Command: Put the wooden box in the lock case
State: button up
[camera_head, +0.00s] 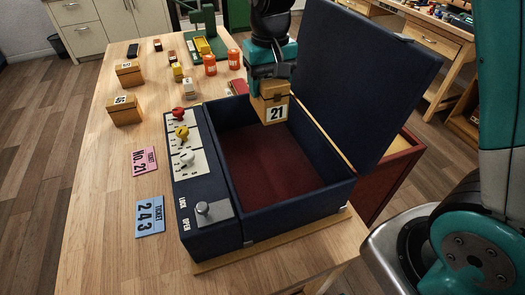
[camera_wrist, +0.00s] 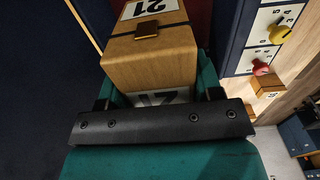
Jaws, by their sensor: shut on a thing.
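The lock case (camera_head: 265,200) is a dark blue box with a dark red floor, standing on the table with its lid (camera_head: 360,70) raised. A panel with red, yellow and white knobs and a lock lever (camera_head: 215,211) runs along its left side. My gripper (camera_head: 273,85) is shut on a wooden box (camera_head: 271,104) labelled 21, holding it above the far part of the case's opening. In the wrist view the wooden box (camera_wrist: 150,52) sits between the fingers, with part of its lower label hidden by the gripper.
Two other wooden boxes (camera_head: 124,109) (camera_head: 129,74) stand on the table at the left. A pink ticket (camera_head: 144,161) and a blue ticket (camera_head: 150,220) lie left of the case. The raised lid borders the right side.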

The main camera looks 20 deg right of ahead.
aim_at(269, 112)
notch_tip(269, 112, down, 19)
jog(key=shift+f+p, duration=0.2)
jog(key=shift+p, duration=1.05)
jog(key=shift+f, duration=0.1)
jog(key=o, duration=1)
jog(key=shift+o, duration=0.2)
notch_tip(269, 112, up, 12)
jog(key=shift+f+b, duration=0.25)
jog(key=shift+b, duration=0.9)
jog(key=shift+s+r, duration=0.1)
jog(key=shift+r, duration=0.3)
jog(key=s+a+r+n+y, duration=0.2)
jog(key=s+r, duration=0.5)
jog(key=s, duration=0.5)
jog(key=s+a+r+n+y, duration=0.2)
jog(key=s+r+n, duration=0.3)
jog(key=s, duration=0.6)
notch_tip(269, 112, up, 2)
jog(key=shift+s+a, duration=0.35)
jog(key=shift+s, duration=0.05)
